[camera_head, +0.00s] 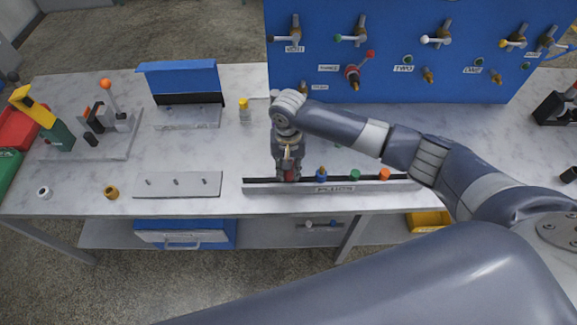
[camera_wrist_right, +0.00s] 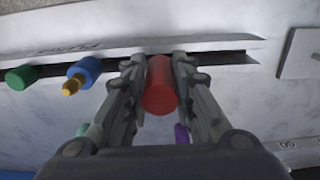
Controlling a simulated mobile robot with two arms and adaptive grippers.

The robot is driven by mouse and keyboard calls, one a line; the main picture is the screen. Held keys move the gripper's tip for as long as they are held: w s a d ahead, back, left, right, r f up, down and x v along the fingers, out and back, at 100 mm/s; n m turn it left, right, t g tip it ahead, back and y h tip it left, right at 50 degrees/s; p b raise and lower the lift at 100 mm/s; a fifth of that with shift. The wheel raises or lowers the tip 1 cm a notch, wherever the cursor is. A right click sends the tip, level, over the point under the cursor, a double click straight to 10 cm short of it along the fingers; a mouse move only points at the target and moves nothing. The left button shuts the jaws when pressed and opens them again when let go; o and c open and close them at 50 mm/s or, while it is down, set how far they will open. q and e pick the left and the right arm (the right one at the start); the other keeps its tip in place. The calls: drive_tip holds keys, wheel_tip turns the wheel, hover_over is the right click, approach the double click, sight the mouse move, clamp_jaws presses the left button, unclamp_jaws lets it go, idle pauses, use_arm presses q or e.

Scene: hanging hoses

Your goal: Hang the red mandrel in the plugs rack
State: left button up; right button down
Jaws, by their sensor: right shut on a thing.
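The red mandrel (camera_wrist_right: 159,86) is between the two fingers of my right gripper (camera_wrist_right: 155,70) in the wrist view, and the gripper is shut on it. In the head view the right gripper (camera_head: 289,168) points down at the left part of the plugs rack (camera_head: 333,189), with a bit of the red mandrel (camera_head: 291,175) showing below. The mandrel's far end lies at the dark slot of the rack (camera_wrist_right: 215,45) in the wrist view. Whether it is seated in the slot cannot be told. My left gripper is not in view.
A blue plug (camera_head: 321,174), a green plug (camera_head: 355,174) and an orange plug (camera_head: 384,174) stand in the rack to the right of the gripper. A grey plate with pegs (camera_head: 178,185) lies to the left. The blue valve panel (camera_head: 400,60) stands behind.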

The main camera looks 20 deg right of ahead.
drive_tip(key=shift+f, duration=0.65)
drive_tip(key=c, duration=1.3)
unclamp_jaws()
wheel_tip(320, 180, up, 12)
